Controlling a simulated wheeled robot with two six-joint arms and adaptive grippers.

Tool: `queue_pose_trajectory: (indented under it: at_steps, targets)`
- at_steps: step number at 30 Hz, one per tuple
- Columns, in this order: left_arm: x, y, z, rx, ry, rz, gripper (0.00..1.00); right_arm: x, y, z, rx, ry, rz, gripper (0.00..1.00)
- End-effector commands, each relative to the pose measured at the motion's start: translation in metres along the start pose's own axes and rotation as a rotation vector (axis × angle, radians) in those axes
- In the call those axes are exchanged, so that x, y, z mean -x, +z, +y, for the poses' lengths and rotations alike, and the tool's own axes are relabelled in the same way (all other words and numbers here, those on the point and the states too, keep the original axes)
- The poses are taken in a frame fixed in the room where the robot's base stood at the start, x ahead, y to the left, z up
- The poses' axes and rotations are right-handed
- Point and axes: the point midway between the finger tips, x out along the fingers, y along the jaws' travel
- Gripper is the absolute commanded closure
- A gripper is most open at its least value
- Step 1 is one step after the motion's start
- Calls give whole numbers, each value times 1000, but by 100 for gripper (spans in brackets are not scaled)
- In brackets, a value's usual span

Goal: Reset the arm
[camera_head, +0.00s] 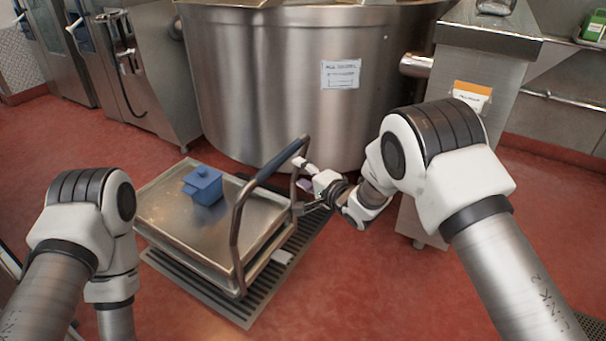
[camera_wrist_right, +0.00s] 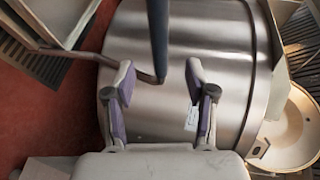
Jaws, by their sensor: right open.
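My right gripper (camera_head: 304,175) is open beside the handle (camera_head: 238,215) of a low steel cart, at the handle's right side. In the right wrist view, my right gripper (camera_wrist_right: 159,72) has its two purple-padded fingers spread. The dark grip of the handle (camera_wrist_right: 158,35) runs down from the top and ends between the fingertips, with a gap on each side; I cannot tell its depth. My left arm comes in from the left in the head view and bends down. Its gripper is outside the picture.
Red floor (camera_head: 350,290) lies open in front.

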Motion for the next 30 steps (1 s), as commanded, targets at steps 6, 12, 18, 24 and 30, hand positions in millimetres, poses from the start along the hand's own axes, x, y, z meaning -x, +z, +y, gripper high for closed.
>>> queue_pose_trajectory:
  at_steps: [6, 12, 18, 24, 30]
  targets:
    - [0, 0, 0, 0, 0, 0, 68, 0, 0, 2, -1, 2, -1, 44]
    - [0, 0, 0, 0, 0, 0, 68, 24, -11, 74, -93, 105, 35, 44]
    - [0, 0, 0, 0, 0, 0, 68, 124, -6, 213, -187, 424, 138, 44]
    - [0, 0, 0, 0, 0, 0, 68, 262, 34, 313, -30, 829, 97, 44]
    - [0, 0, 0, 0, 0, 0, 68, 398, 88, 347, 240, 1175, -186, 44]
